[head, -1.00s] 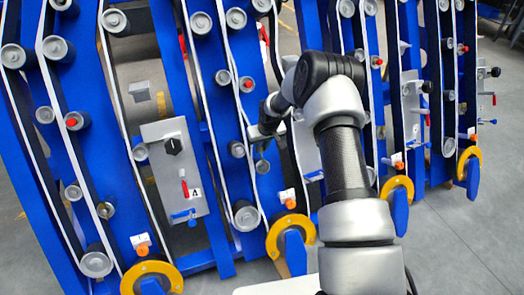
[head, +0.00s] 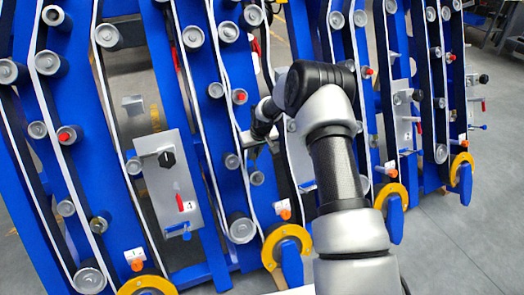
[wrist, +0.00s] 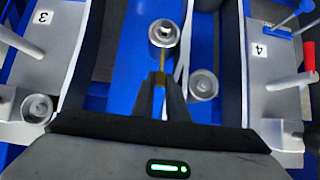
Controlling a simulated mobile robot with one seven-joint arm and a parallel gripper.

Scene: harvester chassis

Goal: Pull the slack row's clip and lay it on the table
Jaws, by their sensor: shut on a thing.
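My gripper (wrist: 161,82) is in the wrist view, its fingers closed together on a thin brass-coloured piece (wrist: 161,60). This piece lies in line with a round grey roller (wrist: 164,34) just past the fingertips; whether it touches the roller I cannot tell, nor whether it is the clip. A second roller (wrist: 203,84) stands beside the fingers. In the head view my gripper (head: 247,142) is small and dark, near the rollers of the row right of the plate marked 4 (head: 172,180). White bands (head: 200,130) run along the rows.
Plates marked 3 (wrist: 40,45) and 4 (wrist: 275,60) flank my gripper in the wrist view. A red lever (wrist: 292,80) and a blue T-handle (wrist: 284,25) stick out from plate 4. Yellow rings (head: 285,245) line the chassis front. Grey floor (head: 450,245) is open at the right.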

